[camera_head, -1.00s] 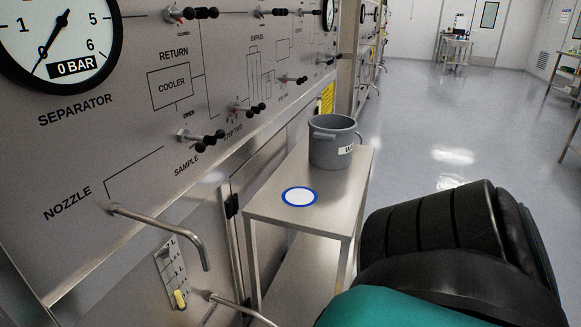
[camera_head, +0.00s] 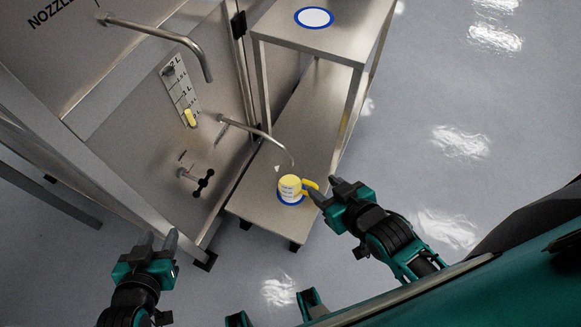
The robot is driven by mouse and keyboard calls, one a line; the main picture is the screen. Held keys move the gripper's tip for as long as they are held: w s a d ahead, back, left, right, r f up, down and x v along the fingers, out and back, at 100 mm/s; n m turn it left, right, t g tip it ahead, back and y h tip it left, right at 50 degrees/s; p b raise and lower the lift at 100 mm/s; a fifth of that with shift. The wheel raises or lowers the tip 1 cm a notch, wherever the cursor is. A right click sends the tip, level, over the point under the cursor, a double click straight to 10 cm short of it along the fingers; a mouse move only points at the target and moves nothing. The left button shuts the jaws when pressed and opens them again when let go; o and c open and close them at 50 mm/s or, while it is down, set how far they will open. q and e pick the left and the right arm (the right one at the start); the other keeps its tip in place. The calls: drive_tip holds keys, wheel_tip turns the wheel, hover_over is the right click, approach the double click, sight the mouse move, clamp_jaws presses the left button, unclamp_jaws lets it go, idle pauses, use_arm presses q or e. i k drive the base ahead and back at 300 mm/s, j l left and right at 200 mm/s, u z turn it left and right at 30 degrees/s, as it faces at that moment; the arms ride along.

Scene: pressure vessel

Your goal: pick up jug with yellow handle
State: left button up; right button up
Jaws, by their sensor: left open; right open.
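The jug (camera_head: 290,189) is small and white with a yellow top and a yellow handle (camera_head: 311,185) on its right side. It stands upright on a blue-ringed spot on the lower shelf of the steel cart. My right gripper (camera_head: 325,190) is open, just right of the jug, with its fingertips close to the handle. I cannot tell whether they touch it. My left gripper (camera_head: 161,239) is open and empty at the lower left, well away from the jug.
A bent metal nozzle (camera_head: 262,136) ends just above the jug. Another nozzle pipe (camera_head: 165,35) sticks out of the panel above. The cart's lower shelf (camera_head: 305,125) is otherwise bare, and its upper shelf (camera_head: 345,35) carries a blue-ringed white disc. The floor at right is clear.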

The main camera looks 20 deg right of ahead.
sight(289, 180)
drive_tip(key=k+j, duration=0.2)
drive_tip(key=k, duration=0.25)
drive_tip(key=k+j+z, duration=0.1)
drive_tip(key=k+j, duration=0.15)
drive_tip(key=k, duration=0.2)
drive_tip(key=k+j, duration=0.15)
drive_tip(key=k, duration=0.3)
drive_tip(key=j+z, duration=0.05)
